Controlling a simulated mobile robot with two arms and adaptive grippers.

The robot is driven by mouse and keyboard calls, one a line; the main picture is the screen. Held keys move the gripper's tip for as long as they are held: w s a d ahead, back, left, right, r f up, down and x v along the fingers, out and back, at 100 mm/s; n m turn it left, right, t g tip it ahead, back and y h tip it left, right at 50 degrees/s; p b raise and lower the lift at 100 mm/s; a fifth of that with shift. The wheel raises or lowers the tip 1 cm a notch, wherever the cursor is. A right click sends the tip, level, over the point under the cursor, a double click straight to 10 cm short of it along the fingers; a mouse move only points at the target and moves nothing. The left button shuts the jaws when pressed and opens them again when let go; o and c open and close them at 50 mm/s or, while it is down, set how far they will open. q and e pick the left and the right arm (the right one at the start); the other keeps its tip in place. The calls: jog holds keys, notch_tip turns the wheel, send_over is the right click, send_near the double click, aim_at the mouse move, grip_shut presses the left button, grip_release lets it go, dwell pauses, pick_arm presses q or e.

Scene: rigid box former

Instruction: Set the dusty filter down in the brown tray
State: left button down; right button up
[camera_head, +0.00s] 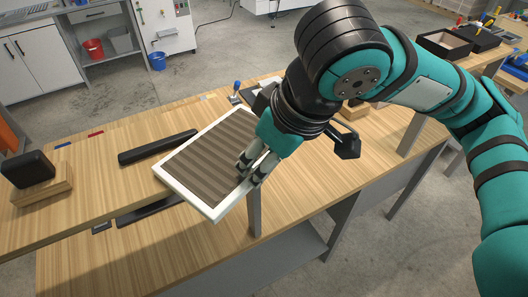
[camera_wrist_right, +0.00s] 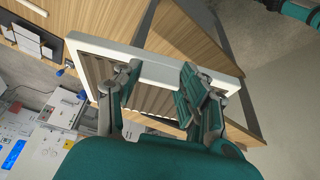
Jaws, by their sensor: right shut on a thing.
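The dusty filter (camera_head: 203,152) is a flat panel with a white frame and grey-brown pleats. My right gripper (camera_head: 250,170) is shut on its right edge and holds it tilted above the wooden bench. In the right wrist view the filter's white rim (camera_wrist_right: 140,62) crosses between the fingers of the right gripper (camera_wrist_right: 160,98). My left gripper is in neither view. I cannot make out a brown tray for certain in either view.
The wooden bench (camera_head: 110,150) carries a dark bar (camera_head: 157,147) left of the filter and a black block on a wooden stand (camera_head: 42,190). A dark open box (camera_head: 445,43) stands on the bench at the back right. Bare wood lies right of the filter.

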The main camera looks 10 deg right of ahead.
jog(key=shift+s+f, duration=0.1)
jog(key=o, duration=1.2)
